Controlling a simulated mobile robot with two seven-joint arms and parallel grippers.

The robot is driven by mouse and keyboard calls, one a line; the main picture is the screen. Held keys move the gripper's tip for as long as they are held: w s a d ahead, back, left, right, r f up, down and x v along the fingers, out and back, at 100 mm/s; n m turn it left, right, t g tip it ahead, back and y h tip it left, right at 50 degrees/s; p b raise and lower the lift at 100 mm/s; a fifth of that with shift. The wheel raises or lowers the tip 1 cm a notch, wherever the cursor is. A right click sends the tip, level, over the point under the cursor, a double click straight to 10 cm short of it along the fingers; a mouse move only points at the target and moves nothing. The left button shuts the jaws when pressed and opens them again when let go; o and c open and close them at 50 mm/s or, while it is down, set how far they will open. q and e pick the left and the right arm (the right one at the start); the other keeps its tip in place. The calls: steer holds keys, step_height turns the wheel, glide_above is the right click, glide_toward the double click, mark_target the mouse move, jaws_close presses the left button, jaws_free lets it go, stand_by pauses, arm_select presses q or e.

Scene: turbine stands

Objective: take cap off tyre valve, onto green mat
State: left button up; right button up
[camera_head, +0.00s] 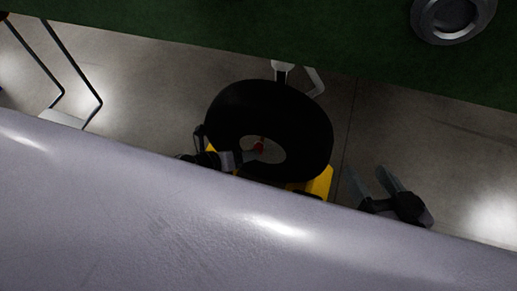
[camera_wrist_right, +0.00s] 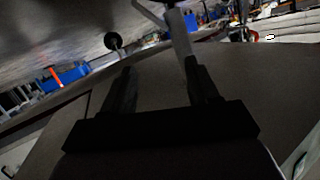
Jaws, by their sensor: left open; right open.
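A black tyre (camera_head: 305,125) is at the centre of the head view. A small red piece (camera_head: 259,148), which looks like the valve cap, shows in its opening. My left gripper (camera_head: 252,154) reaches into the opening from the left and is open, its fingertips close beside the red piece; whether they touch it I cannot tell. My right gripper (camera_head: 372,178) is open and empty, to the right of the tyre and apart from it. Its spread fingers also show in the right wrist view (camera_wrist_right: 158,72). A dark green surface (camera_head: 200,25) spans the top; I cannot tell if it is the mat.
A yellow part (camera_head: 318,184) shows below the tyre. A large smooth pale-lavender surface (camera_head: 150,220) fills the foreground and hides what lies behind it. A round grey metal piece (camera_head: 453,18) lies on the green surface. Bare grey floor (camera_head: 440,150) shows at the right.

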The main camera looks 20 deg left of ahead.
arm_select(q)
steer(key=b+x, duration=0.2)
steer(key=x, duration=0.2)
steer(key=shift+w, duration=0.4)
arm_select(e)
steer(key=shift+s+d+n+t+h, duration=0.2)
steer(key=shift+d+n+t+h, duration=0.15)
steer(key=shift+d+t, duration=0.3)
arm_select(q)
steer(key=shift+a, duration=0.1)
jaws_close()
steer(key=shift+r, duration=0.15)
arm_select(e)
steer(key=shift+r, duration=0.1)
